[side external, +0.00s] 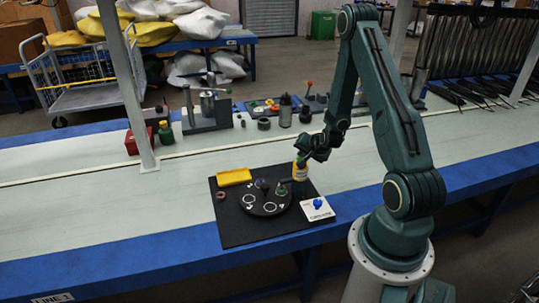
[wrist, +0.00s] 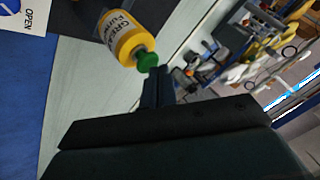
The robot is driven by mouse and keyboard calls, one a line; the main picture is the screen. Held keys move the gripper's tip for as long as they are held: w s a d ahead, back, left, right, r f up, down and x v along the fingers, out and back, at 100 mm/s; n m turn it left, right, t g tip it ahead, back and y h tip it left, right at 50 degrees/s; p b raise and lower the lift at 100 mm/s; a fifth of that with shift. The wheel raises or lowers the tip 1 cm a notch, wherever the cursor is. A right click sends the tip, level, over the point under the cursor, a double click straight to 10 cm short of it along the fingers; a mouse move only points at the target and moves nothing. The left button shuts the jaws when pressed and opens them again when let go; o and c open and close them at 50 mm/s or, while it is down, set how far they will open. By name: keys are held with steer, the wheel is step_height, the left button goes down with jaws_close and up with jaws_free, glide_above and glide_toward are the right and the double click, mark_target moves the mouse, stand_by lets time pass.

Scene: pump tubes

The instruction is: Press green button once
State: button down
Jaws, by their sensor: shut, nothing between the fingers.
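The green button (wrist: 148,62) sits on the end of a yellow cylinder (wrist: 126,38) with a white lettered label, in the wrist view. In the side view the yellow cylinder (side external: 300,173) stands at the back right of a black mat, partly covered by my gripper.
The black mat (side external: 234,228) holds a round black plate (side external: 264,207), a yellow tray (side external: 234,177), a small reddish ring (side external: 220,195) and a white card with a blue knob (side external: 317,204). Bottles and tools stand along the bench's far side. The bench left of the mat is clear.

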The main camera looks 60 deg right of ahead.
steer(key=shift+r, duration=0.15)
steer(key=shift+r, duration=2.9)
steer(key=shift+w+a+r, duration=0.1)
steer(key=shift+r, duration=0.05)
steer(key=w+a+r+n+y, duration=0.3)
steer(key=a+r+n, duration=0.6)
steer(key=a+r, duration=0.9)
steer(key=s+a+r+n+y, duration=0.1)
steer(key=s+a+r+n, duration=0.2)
steer(key=s+a, duration=0.4)
steer(key=s+a+r+n+g+y, duration=0.1)
steer(key=s+a+r+n, duration=0.2)
steer(key=s+a, duration=0.4)
steer(key=s+n, duration=0.1)
steer(key=s, duration=0.3)
steer(key=shift+a+r+n+g+y, duration=0.2)
steer(key=shift+a+n+g+y, duration=0.1)
steer(key=shift+n+y, duration=0.1)
